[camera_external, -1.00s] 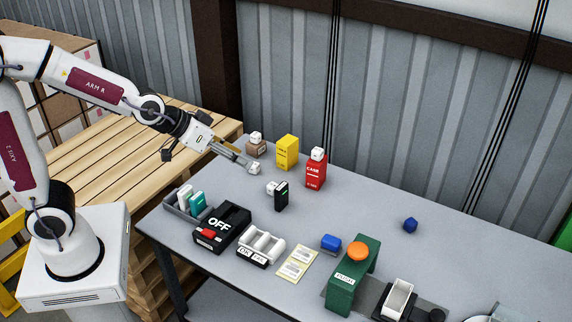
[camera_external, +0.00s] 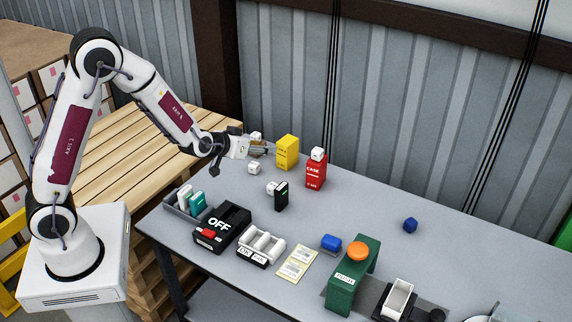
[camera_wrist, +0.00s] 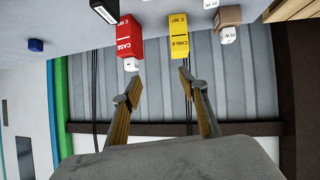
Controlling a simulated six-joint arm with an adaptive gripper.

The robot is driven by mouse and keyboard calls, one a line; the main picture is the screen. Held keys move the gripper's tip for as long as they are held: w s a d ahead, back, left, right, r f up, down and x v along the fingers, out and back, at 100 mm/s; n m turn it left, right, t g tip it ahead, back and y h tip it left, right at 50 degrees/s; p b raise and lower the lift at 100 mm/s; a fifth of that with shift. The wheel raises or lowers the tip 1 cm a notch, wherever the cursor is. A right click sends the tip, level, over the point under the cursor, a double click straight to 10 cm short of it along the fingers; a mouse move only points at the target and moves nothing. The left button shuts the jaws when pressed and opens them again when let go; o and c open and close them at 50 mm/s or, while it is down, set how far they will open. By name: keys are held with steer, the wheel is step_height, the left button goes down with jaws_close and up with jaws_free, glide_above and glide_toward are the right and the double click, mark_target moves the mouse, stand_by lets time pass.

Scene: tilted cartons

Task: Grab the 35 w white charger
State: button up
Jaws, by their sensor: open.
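Several small white cube chargers show in the external view. One stands alone on the table (camera_external: 254,168), one sits on the brown carton (camera_external: 256,136), one on top of the red carton (camera_external: 318,153), and one beside the black carton (camera_external: 271,187). In the wrist view, white chargers show at the top edge (camera_wrist: 210,3), by the brown carton (camera_wrist: 228,35) and by the red carton (camera_wrist: 131,64). Their small labels are too blurred for me to tell surely which is 35 W. My gripper (camera_external: 266,149) is open and empty near the brown and yellow cartons; its fingers also show in the wrist view (camera_wrist: 161,77).
The yellow carton (camera_external: 287,152) and red carton (camera_external: 315,175) stand upright close by. The black carton (camera_external: 281,196) stands nearer the front. A black OFF box (camera_external: 222,227), a grey bin (camera_external: 175,209) and a green stand (camera_external: 352,280) line the front. The table's right-back area is mostly clear.

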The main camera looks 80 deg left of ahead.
mark_target(253, 165)
steer(key=s+a+f+n+g+y, duration=0.1)
steer(key=s+a+f+n+y, duration=0.1)
steer(key=a+f, duration=0.6)
steer(key=shift+s+a+f+y, duration=0.35)
steer(key=shift+s+a+y, duration=0.25)
steer(key=shift+a+y, duration=0.65)
steer(key=shift+f, duration=1.75)
steer(key=shift+f+g+h, duration=0.1)
steer(key=shift+g+h, duration=0.15)
steer(key=shift+g, duration=0.05)
steer(key=shift+f, duration=1.5)
steer(key=shift+w+a+f, duration=0.15)
steer(key=shift+a+f, duration=0.1)
steer(key=shift+f, duration=0.05)
steer(key=shift+x, duration=1.25)
steer(key=shift+r, duration=0.1)
